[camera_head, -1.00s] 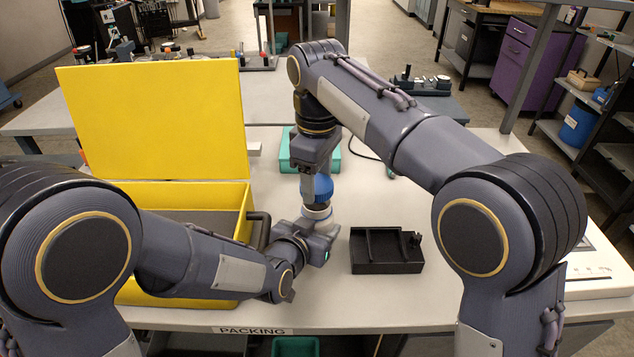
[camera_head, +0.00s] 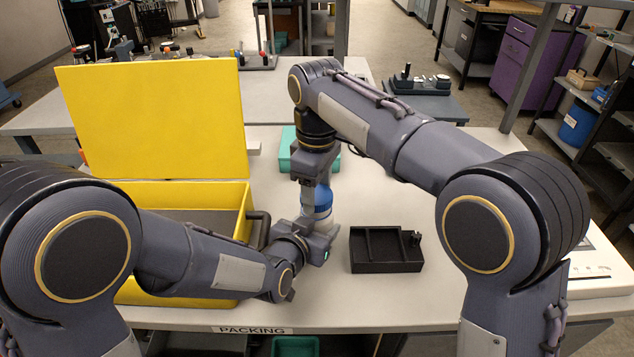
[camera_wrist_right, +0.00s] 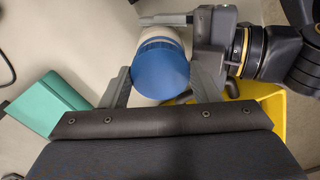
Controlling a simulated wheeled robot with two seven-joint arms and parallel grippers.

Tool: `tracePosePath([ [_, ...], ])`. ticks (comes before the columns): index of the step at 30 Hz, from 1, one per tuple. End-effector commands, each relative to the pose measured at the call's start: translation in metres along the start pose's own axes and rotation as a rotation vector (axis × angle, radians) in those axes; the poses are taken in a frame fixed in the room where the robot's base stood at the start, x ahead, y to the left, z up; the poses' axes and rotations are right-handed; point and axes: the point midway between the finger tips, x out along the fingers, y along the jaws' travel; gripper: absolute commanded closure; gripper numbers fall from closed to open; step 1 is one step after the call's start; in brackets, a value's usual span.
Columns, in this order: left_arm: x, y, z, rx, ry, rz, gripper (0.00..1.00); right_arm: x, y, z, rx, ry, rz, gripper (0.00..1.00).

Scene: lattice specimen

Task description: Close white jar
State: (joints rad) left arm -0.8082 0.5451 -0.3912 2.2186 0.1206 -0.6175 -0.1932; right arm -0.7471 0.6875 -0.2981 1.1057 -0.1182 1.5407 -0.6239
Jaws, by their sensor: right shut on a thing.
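The blue lid (camera_head: 318,201) is between the fingertips of my right gripper (camera_wrist_right: 163,85), which is shut on it from above. The white jar (camera_wrist_right: 138,46) is directly under the lid, partly hidden by it in the right wrist view. In the head view, the lid is at the jar's top; I cannot tell whether it is fully seated. My left gripper (camera_head: 318,232) is around the jar from the side, with a finger on either side, and appears shut on it. The arms hide part of the jar.
A black divided tray (camera_head: 386,265) lies right of the jar. An open yellow box (camera_head: 247,215) with a raised lid stands to the left. A teal box (camera_head: 287,150) lies behind my right gripper. The table is clear between the tray and the back edge.

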Motion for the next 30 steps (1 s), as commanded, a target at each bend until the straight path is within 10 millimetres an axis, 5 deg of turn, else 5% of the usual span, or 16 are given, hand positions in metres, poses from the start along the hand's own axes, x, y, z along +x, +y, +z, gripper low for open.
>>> tracePosePath([
  [30,0.0,0.0,-0.0004,0.0,0.001,0.0,0.82,0.0099,-0.0002,-0.0002,-0.001,0.0,0.0,0.65],
])
